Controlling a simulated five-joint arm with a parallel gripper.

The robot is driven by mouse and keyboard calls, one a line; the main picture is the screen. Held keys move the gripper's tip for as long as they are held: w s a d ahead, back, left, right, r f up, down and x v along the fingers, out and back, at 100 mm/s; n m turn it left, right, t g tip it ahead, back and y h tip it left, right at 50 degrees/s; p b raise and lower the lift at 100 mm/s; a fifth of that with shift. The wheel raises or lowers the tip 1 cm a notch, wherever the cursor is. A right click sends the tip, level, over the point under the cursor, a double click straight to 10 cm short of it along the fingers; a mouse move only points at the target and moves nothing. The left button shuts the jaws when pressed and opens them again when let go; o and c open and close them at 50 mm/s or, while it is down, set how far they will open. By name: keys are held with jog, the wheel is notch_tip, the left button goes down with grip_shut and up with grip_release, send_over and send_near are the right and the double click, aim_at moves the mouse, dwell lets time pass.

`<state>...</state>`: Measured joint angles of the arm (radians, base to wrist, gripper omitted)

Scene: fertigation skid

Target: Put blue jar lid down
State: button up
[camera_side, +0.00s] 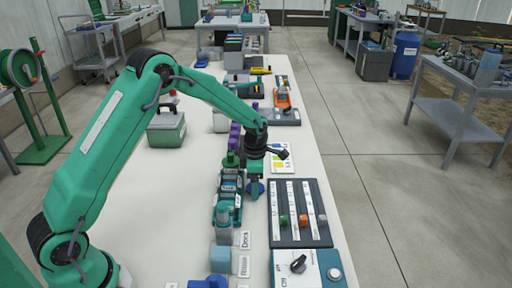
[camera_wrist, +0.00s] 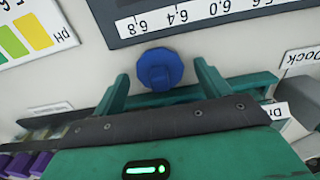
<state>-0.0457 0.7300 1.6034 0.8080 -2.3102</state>
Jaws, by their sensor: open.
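In that view my gripper (camera_wrist: 160,82) is open, with one green finger on each side of the lid and gaps between fingers and lid. In the side view the lid (camera_side: 257,187) shows as a small blue patch under my gripper (camera_side: 254,190), partly hidden by it.
A dark panel with slider scales (camera_side: 299,213) lies right of my gripper, and a pH colour card (camera_side: 281,158) lies behind it. A row of bottles and blocks (camera_side: 227,200) stands close on the left. A pH meter box (camera_side: 306,268) is in front.

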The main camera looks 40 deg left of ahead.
notch_tip(320, 180, up, 12)
dwell(0.6)
jog(key=shift+r, duration=0.1)
dwell(0.4)
jog(key=s+d+r+m+t, duration=0.2)
jog(key=s+r+m+t, duration=0.1)
jog(key=s+r+m, duration=1.05)
jog(key=s+f+m+t, duration=0.1)
jog(key=s+m+t, duration=0.1)
jog(key=s+m, duration=1.1)
jog(key=shift+s+d+f+t, duration=0.15)
jog(key=shift+s+f+t, duration=0.2)
jog(key=shift+s, duration=0.9)
